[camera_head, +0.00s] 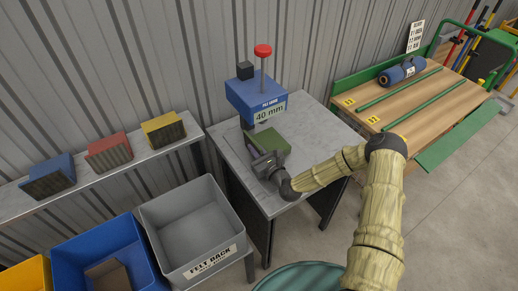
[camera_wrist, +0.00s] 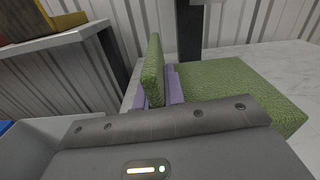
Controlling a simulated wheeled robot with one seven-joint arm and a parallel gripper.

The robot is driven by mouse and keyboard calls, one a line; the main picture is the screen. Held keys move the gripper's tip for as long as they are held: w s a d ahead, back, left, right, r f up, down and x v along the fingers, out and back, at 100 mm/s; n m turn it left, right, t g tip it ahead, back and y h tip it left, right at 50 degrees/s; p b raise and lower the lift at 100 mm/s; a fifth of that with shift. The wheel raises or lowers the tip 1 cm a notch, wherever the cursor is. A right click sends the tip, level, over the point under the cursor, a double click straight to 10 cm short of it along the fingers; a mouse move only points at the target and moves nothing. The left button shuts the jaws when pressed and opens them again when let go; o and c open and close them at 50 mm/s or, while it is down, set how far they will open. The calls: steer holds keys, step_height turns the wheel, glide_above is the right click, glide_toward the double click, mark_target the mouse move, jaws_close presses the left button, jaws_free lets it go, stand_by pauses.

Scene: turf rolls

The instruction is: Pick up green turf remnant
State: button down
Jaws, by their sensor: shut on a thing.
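In the wrist view a thin upright piece of green turf (camera_wrist: 153,72) stands between the purple finger pads of my gripper (camera_wrist: 156,88). The pads are shut on it. A wider flat piece of green turf (camera_wrist: 240,88) lies just to its right on the grey table. In the head view the flat green turf (camera_head: 270,141) lies in front of the blue press marked 40 mm (camera_head: 258,100), with my gripper (camera_head: 258,155) low over the table at its near left edge. The held piece is hard to make out there.
A grey felt back bin (camera_head: 195,222) and a blue bin (camera_head: 95,255) stand at left below a shelf (camera_head: 110,175) with blue, red and yellow holders. A wooden bench (camera_head: 415,98) with green bars and a blue roll is at right. The grey table's left back is clear.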

mark_target(256, 143)
steer(key=shift+r, duration=0.4)
step_height(256, 143, up, 3)
steer(key=shift+f+b, duration=0.2)
steer(key=shift+b, duration=0.3)
steer(key=b+v, duration=0.3)
steer(key=v, duration=1.5)
